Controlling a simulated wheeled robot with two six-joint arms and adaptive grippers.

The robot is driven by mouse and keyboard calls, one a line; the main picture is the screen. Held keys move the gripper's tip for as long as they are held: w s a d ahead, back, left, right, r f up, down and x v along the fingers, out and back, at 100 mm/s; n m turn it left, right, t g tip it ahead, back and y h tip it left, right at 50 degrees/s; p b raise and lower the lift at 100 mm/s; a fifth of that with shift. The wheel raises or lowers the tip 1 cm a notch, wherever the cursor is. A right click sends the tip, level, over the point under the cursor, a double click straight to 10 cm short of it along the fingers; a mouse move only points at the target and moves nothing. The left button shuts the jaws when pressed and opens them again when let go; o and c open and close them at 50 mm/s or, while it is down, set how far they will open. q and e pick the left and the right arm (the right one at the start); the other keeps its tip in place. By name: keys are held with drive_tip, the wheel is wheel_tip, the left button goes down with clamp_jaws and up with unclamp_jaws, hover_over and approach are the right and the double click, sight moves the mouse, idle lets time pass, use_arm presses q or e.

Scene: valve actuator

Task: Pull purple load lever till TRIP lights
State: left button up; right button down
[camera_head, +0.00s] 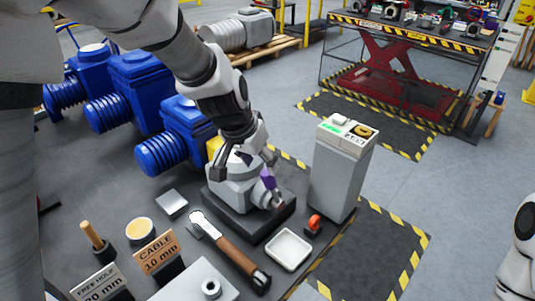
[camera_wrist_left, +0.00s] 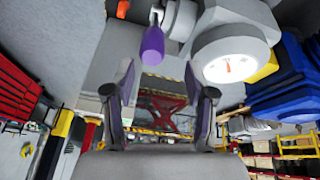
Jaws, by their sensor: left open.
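The purple load lever (camera_wrist_left: 152,45) shows in the left wrist view as a purple grip on a grey stem, beside a round white dial (camera_wrist_left: 228,58) with an orange pointer. In the head view the purple lever (camera_head: 268,179) is on the right side of the pale valve actuator (camera_head: 232,192), which stands on a dark block. My left gripper (camera_head: 246,165) is over the actuator, its fingers partly covering it. In the left wrist view its fingers (camera_wrist_left: 158,100) are apart with nothing between them, and the lever is beyond their tips.
A grey pedestal (camera_head: 338,172) with a small panel, its labels too small to read, stands right of the actuator. Blue actuators (camera_head: 177,135) stand behind left.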

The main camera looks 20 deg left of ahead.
sight(266, 177)
use_arm(q)
drive_tip(key=f, duration=0.1)
drive_tip(key=d+f, duration=0.1)
drive_tip(key=f, duration=0.1)
drive_tip(key=shift+s+d+f+b, duration=0.15)
drive_tip(key=shift+s+d+b, duration=0.1)
drive_tip(key=shift+d+b, duration=0.1)
drive_tip(key=w+f, duration=0.2)
drive_tip(key=f, duration=0.1)
drive_tip(key=shift+a+f, duration=0.15)
drive_tip(key=shift+a, duration=0.05)
drive_tip(key=shift+w+f, duration=0.1)
drive_tip(key=shift+w, duration=0.15)
drive_tip(key=shift+s+d+r, duration=0.15)
drive_tip(key=shift+s+r, duration=0.1)
drive_tip(key=shift+s, duration=0.05)
drive_tip(key=shift+c, duration=1)
drive_tip(key=shift+s, duration=0.15)
clamp_jaws()
